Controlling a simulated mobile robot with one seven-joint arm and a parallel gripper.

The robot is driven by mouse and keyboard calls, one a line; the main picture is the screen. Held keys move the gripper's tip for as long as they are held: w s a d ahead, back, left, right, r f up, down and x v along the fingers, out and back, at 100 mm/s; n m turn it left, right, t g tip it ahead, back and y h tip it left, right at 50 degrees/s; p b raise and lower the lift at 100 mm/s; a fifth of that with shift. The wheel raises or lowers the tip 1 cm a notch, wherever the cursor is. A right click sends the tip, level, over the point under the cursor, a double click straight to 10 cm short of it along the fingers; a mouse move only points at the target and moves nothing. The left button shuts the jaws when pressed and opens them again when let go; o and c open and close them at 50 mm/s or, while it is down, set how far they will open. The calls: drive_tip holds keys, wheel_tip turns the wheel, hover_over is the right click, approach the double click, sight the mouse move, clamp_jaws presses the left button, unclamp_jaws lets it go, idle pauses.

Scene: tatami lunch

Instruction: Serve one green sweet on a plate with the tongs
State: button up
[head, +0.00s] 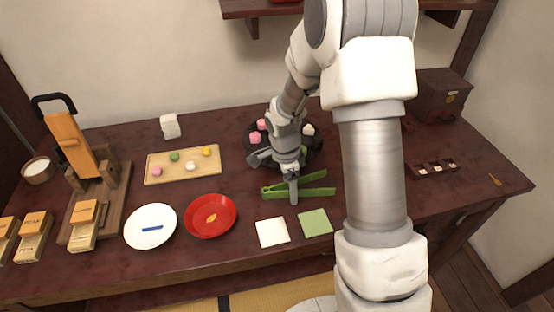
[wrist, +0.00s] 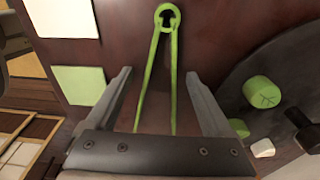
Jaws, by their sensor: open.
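The green tongs (head: 318,191) lie on the dark table, two arms spread in a narrow V from one joined end; they also show in the wrist view (wrist: 167,40). My gripper (head: 291,180) is above them; in the wrist view its open fingers (wrist: 157,78) stand either side of the tongs, with nothing held. Green sweets (wrist: 262,92) sit on a dark round dish (wrist: 222,88) beside the gripper. Another green sweet (head: 174,156) is on a wooden board (head: 155,178). A white plate (head: 140,240) with a blue mark and a red plate (head: 192,224) with a leaf motif stand front left.
A white square (head: 272,232) and a green square (head: 315,223) lie at the front edge. Pink sweets (head: 255,137) share the dark dish. A wooden stand (head: 75,150) is at left, a dark box (head: 440,92) at back right. My arm hides part of the right side.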

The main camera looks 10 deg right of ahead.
drive_tip(key=c, duration=0.7)
wheel_tip(320, 180, up, 12)
drive_tip(key=p, duration=0.8)
